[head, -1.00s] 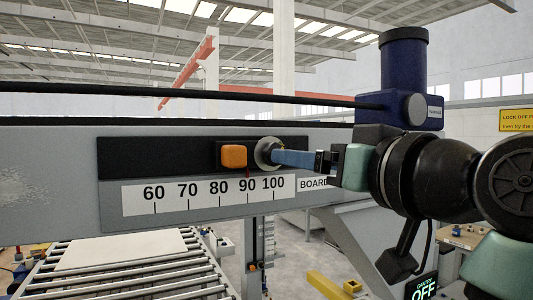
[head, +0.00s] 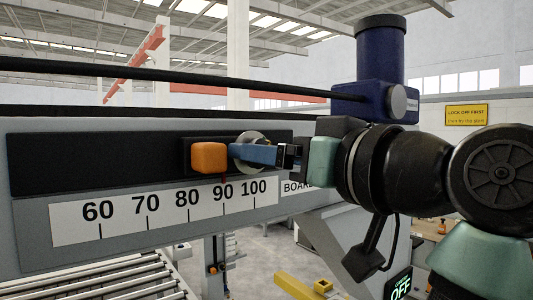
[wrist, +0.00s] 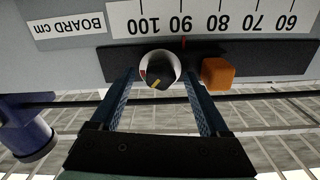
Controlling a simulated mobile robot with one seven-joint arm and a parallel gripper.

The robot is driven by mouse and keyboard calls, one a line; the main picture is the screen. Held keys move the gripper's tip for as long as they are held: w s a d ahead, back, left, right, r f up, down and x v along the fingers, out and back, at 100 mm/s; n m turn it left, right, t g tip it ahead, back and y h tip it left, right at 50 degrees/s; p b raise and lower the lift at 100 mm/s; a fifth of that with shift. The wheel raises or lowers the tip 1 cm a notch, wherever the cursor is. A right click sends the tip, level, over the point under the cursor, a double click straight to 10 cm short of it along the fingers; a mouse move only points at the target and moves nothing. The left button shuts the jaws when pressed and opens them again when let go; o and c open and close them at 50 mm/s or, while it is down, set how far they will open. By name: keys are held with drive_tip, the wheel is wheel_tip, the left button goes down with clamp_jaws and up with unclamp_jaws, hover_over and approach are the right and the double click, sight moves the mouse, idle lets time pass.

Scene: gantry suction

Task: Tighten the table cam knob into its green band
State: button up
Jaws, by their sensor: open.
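A round knob (wrist: 158,69) with a pale rim, a dark face, a yellow bar and a red mark sits on a dark rail in the wrist view. No green band shows on it. In the head view its grey disc (head: 248,138) is partly hidden behind my blue fingers. My gripper (wrist: 160,77) is open, with one finger on each side of the knob and a gap visible on both sides. It also shows in the head view (head: 236,151), reaching in from the right. No label naming the knob is visible.
An orange block (head: 209,157) sits on the rail close beside the knob. Below is a board scale (head: 165,210) with a red line near 90. A dark blue cylinder unit (head: 380,70) stands behind my arm. A roller conveyor (head: 110,280) lies lower left.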

clamp_jaws()
drive_tip(key=shift+m+b, duration=0.4)
drive_tip(key=shift+m, duration=0.7)
unclamp_jaws()
